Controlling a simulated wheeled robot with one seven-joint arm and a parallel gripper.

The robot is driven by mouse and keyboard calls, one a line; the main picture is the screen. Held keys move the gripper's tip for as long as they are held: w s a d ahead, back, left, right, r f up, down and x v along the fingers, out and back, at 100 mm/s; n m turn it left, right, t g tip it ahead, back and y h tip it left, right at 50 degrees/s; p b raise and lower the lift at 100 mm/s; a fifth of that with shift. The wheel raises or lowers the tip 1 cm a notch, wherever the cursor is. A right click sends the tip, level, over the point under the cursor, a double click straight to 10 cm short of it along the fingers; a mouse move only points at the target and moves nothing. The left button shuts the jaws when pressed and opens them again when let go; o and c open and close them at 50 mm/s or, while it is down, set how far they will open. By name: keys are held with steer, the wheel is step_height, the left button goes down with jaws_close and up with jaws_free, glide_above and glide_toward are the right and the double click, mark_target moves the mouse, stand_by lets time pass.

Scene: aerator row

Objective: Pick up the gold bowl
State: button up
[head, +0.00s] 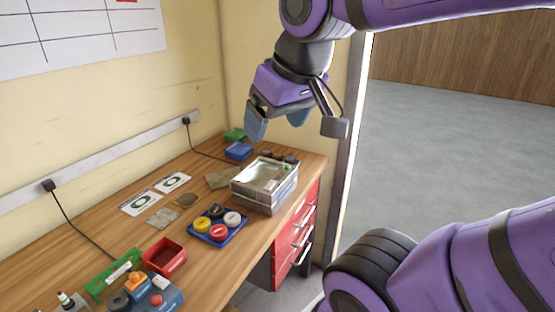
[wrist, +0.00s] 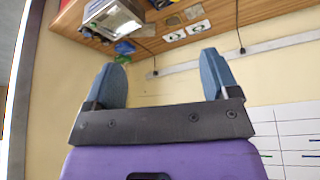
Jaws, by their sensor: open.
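My gripper (head: 277,124) is in the air above the far end of the bench, well above and to the right of the bowl. Its two blue fingers are apart with nothing between them, as the wrist view (wrist: 161,70) also shows.
A blue tray (head: 218,228) holds several coloured round pieces. A red bin (head: 164,256) is nearer. Two cards (head: 141,203) lie behind, by the wall. Red drawers (head: 296,240) are under the bench.

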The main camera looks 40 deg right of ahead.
steer(key=w+d+r+g, duration=0.1)
steer(key=w+d+r, duration=0.1)
steer(key=w, duration=0.3)
steer(key=w+d+r, duration=0.1)
steer(key=w+r, duration=0.1)
steer(key=w, duration=0.4)
steer(key=w+d+f+m+g, duration=0.1)
steer(key=w+d, duration=0.3)
steer(key=w, duration=0.4)
steer(key=w+d, duration=0.4)
steer(key=w, duration=0.4)
steer(key=m+g, duration=0.2)
steer(key=g, duration=0.1)
glide_above(278, 155)
steer(key=f, duration=3.9)
steer(key=shift+w+d, duration=0.15)
steer(key=shift+w, duration=0.2)
steer(key=f, duration=0.5)
steer(key=shift+s, duration=0.25)
steer(key=c, duration=1)
